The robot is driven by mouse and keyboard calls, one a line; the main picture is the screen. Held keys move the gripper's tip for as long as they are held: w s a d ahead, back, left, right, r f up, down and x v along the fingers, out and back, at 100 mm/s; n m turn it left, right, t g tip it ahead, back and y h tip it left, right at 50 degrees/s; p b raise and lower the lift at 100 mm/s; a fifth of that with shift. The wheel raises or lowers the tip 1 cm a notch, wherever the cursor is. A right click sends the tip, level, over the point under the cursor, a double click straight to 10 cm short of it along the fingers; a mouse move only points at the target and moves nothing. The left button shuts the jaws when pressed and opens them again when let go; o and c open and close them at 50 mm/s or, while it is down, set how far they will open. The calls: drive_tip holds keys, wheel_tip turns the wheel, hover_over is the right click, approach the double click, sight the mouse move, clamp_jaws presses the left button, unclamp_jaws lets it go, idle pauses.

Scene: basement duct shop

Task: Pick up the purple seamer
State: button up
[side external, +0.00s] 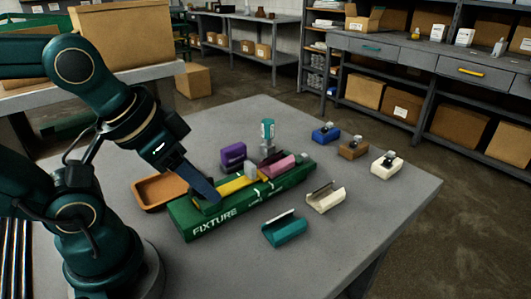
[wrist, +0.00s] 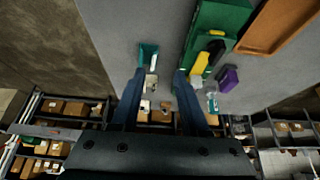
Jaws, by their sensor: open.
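The purple seamer (side external: 233,155) stands on the grey table just behind the green fixture (side external: 185,222). In the wrist view the purple seamer (wrist: 229,78) lies to the right of my fingers, beyond the fixture (wrist: 222,17). My gripper (side external: 214,197) is above the left part of the fixture in the side view, apart from the seamer. In the wrist view my gripper (wrist: 160,71) has its two dark blue fingers apart with nothing held between them. A yellow piece (side external: 238,184) and a pink piece (side external: 278,167) sit on the fixture.
An orange-brown tray (side external: 146,204) lies left of the fixture. A teal-capped bottle (side external: 267,131) stands close to the purple seamer. Teal (side external: 285,231), cream (side external: 326,198), blue (side external: 326,132), brown (side external: 353,149) and white (side external: 387,166) pieces lie rightward. The table's front right is clear.

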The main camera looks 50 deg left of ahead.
drive_tip(key=o, duration=0.4)
drive_tip(key=w+a+r+m, duration=0.1)
drive_tip(key=w+r+m, duration=0.1)
drive_tip(key=w+r, duration=0.4)
drive_tip(key=g, duration=0.3)
hover_over(233, 146)
drive_tip(key=d, duration=0.6)
drive_tip(key=s+x, duration=0.1)
drive_tip(key=x, duration=0.5)
drive_tip(key=a+f, duration=0.2)
drive_tip(key=a+f+n, duration=0.1)
drive_tip(key=a+f, duration=0.1)
drive_tip(key=f, duration=0.1)
drive_tip(key=s+a+f+n+g, duration=0.1)
drive_tip(key=f, duration=0.2)
drive_tip(key=shift+a+f, duration=0.1)
drive_tip(key=shift+a, duration=0.3)
drive_tip(key=shift+w+f, duration=0.15)
drive_tip(key=shift+f, duration=0.95)
drive_tip(key=shift+w+f, duration=0.2)
drive_tip(key=shift+f, duration=0.95)
